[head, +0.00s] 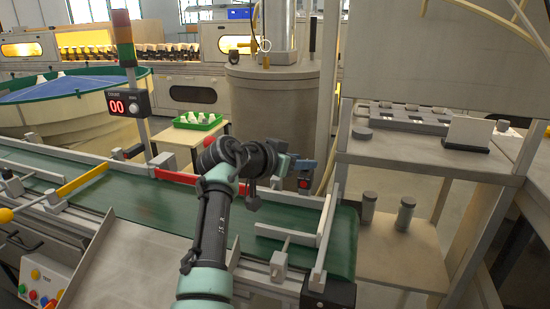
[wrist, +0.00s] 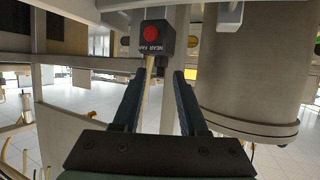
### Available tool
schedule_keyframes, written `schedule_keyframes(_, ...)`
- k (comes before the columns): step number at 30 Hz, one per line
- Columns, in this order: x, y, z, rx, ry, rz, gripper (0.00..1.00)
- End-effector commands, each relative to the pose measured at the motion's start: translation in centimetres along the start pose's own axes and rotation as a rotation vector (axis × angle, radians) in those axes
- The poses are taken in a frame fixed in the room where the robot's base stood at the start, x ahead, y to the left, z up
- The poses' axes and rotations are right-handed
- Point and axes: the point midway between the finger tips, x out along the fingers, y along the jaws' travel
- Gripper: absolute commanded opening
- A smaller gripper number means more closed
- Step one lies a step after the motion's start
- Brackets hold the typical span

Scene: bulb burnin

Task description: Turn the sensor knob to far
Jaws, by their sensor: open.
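The sensor box (wrist: 168,38) is a small dark box with a round red knob (wrist: 151,32) on its face and a NEAR FAR label beside the knob. It sits at the top middle of the wrist view. In the head view the sensor box (head: 304,184) is small, by the far edge of the conveyor, just below my gripper (head: 303,165). In the wrist view my gripper (wrist: 158,75) is open and empty, its two dark blue fingers pointing toward the box. The fingertips appear apart from the knob. Which way the knob is set is too small to tell.
The green conveyor belt (head: 150,200) runs under my arm, with a red bar (head: 174,177) and metal guides. A large drum (head: 272,110) stands behind, also close at right in the wrist view (wrist: 250,70). A shelf unit (head: 430,165) stands to the right.

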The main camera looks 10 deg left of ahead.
Motion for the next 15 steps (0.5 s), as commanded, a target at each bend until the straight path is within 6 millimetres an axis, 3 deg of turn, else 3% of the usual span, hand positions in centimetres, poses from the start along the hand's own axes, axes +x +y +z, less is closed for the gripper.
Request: schedule_keyframes(15, -8.2, -0.1, 0.0, -0.001, -0.003, -0.002, 0.42)
